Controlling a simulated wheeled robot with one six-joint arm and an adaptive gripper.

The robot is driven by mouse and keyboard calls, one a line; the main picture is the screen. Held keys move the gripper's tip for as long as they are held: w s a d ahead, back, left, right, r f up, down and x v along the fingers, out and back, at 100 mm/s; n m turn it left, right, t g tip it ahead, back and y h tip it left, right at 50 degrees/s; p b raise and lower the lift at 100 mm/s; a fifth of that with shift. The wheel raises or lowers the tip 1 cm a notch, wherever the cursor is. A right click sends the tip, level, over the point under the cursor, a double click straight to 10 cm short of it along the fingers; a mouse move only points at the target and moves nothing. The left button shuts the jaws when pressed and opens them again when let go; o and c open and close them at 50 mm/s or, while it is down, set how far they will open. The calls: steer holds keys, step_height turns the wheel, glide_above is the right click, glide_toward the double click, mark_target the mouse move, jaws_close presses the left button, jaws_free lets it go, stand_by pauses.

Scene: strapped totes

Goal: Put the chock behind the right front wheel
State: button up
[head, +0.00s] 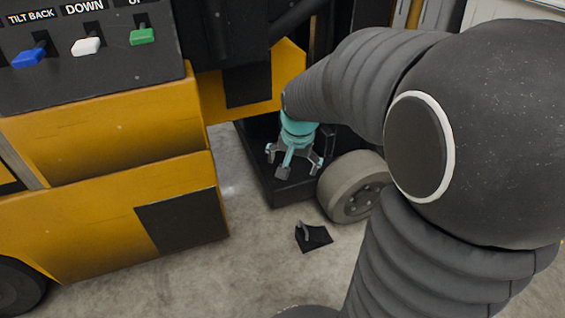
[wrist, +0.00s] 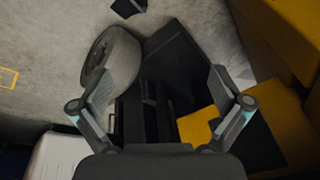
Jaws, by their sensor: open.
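The chock, a small black wedge with a grey handle (head: 313,237), lies on the concrete floor just in front of a grey wheel (head: 350,187) in the head view. In the wrist view, part of the chock (wrist: 128,6) shows at the top edge, and the wheel (wrist: 113,62) shows below it to the left. A gap of floor shows between chock and wheel. My gripper (head: 293,165) hangs fingers down over a black box-like part beside the wheel, behind the chock. It is open and empty. In the wrist view, my gripper (wrist: 158,92) has its fingers spread wide.
A yellow and black truck body (head: 110,210) with labelled levers (head: 87,45) fills the left of the head view. The black part (head: 290,192) stands close to the wheel. A white object (wrist: 55,158) shows low in the wrist view. Bare floor (head: 230,275) lies in front.

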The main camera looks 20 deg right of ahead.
steer(key=w+d+f+m+g+b, duration=0.1)
steer(key=w+d+f+m, duration=0.2)
steer(key=f, duration=0.5)
steer(key=w+d+f+m+g, duration=0.1)
steer(key=w+d+f+m, duration=0.1)
steer(key=w+d+f, duration=0.35)
steer(key=m+g+b, duration=0.1)
steer(key=m+b, duration=0.1)
steer(key=m, duration=0.3)
glide_above(311, 232)
step_height(311, 232, down, 26)
steer(key=shift+r+y, duration=0.2)
steer(key=shift+y, duration=0.1)
step_height(311, 232, down, 14)
steer(key=shift+r+b, duration=0.1)
steer(key=shift+b, duration=0.35)
